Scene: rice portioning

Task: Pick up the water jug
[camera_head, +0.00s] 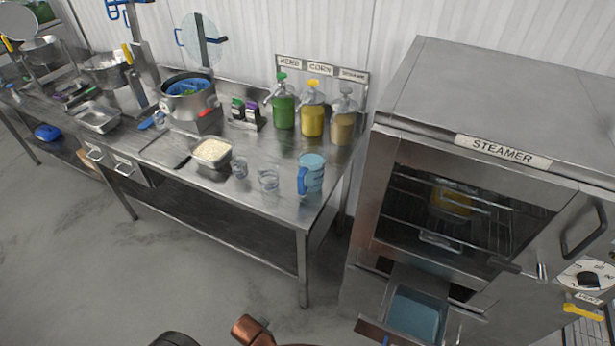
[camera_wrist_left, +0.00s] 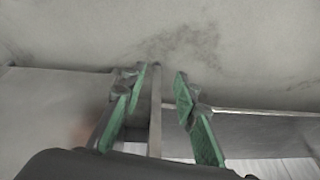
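The water jug is a translucent blue jug (camera_head: 312,172) with a darker blue handle on its left side. It stands upright near the front right corner of the steel table (camera_head: 215,225) in the head view, with no gripper touching it. My left gripper (camera_wrist_left: 162,82) shows in the left wrist view with its green-padded fingers apart and nothing held between them. A grey upright metal strip shows behind the fingers, above a grey floor. The jug does not show in the left wrist view. My right gripper is not in view.
Two small clear cups (camera_head: 268,179) and a rice pan (camera_head: 212,152) stand left of the jug. Green, yellow and tan dispensers (camera_head: 313,118) stand behind it. The steamer (camera_head: 480,120) is at the right, its lower drawer (camera_head: 415,312) pulled out with blue water inside.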

